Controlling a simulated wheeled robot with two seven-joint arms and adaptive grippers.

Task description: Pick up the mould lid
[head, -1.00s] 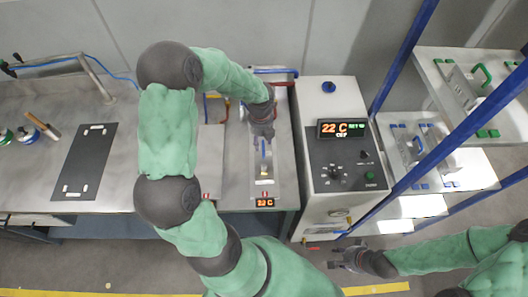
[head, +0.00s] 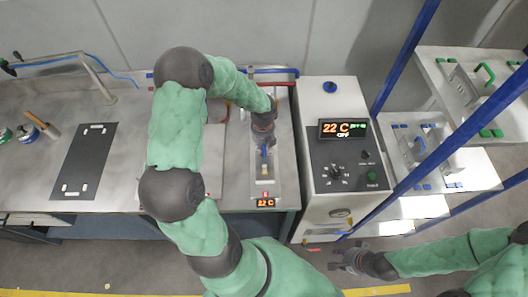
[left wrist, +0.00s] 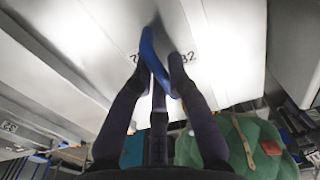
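The mould lid appears as a pale metal plate with an upright blue handle (head: 265,152), on the narrow heated station. In the left wrist view the blue handle (left wrist: 149,45) stands up from a bright metal plate (left wrist: 90,45) marked with dark digits. My left gripper (head: 264,140) is right above the handle, pointing down. In the left wrist view its dark fingers (left wrist: 159,70) are spread on both sides of the handle, and I see no firm closure on it. My right gripper (head: 345,261) hangs low, away from the bench; its finger state is too small to tell.
A control box (head: 345,165) reading 22 C stands right of the station. A blue-posted rack (head: 470,175) with handled plates is further right. A dark mat (head: 84,160) lies on the bench at left. My left arm hides part of the bench.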

